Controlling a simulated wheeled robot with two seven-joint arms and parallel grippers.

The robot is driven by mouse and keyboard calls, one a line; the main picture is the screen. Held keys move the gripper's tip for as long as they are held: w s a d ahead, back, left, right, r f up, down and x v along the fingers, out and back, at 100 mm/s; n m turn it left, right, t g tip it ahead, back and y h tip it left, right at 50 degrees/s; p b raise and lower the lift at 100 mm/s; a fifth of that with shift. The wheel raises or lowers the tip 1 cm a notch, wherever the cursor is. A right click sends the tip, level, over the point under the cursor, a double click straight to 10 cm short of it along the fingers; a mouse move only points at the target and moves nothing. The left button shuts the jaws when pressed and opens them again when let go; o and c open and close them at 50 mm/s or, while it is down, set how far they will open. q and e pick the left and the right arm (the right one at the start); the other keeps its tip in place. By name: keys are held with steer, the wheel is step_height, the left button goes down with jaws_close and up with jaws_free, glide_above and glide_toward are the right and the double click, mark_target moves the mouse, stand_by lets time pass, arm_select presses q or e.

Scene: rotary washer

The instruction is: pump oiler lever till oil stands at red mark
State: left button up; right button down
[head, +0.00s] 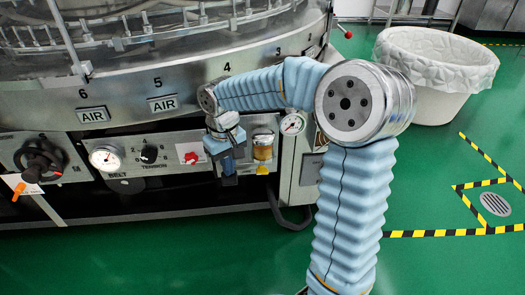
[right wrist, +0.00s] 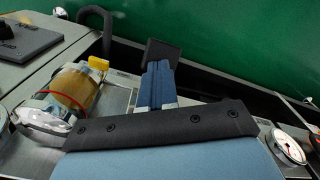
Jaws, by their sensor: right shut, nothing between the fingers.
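The oiler (head: 262,150) is a clear jar with amber oil on the machine's front panel, with a yellow part at its bottom. It also shows in the right wrist view (right wrist: 74,88), where a thin red line crosses the jar near its cap. I cannot tell exactly where the oil surface stands against that line. A shiny metal piece (right wrist: 45,121) sits at the cap end; it may be the lever. My right gripper (head: 228,168) is just left of the oiler in the head view, pointing down, shut and empty. Its fingers also show in the right wrist view (right wrist: 158,85). My left gripper is not in view.
The panel carries a pressure gauge (head: 105,157), a black knob (head: 149,154), a red knob (head: 190,157) and another gauge (head: 292,124) right of the oiler. A black rotary handle (head: 40,160) is far left. A lined white bin (head: 432,105) stands on open green floor.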

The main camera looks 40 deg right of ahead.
steer(key=shift+f, duration=0.7)
step_height(320, 180, up, 8)
steer(key=p, duration=0.6)
steer(key=shift+p, duration=0.3)
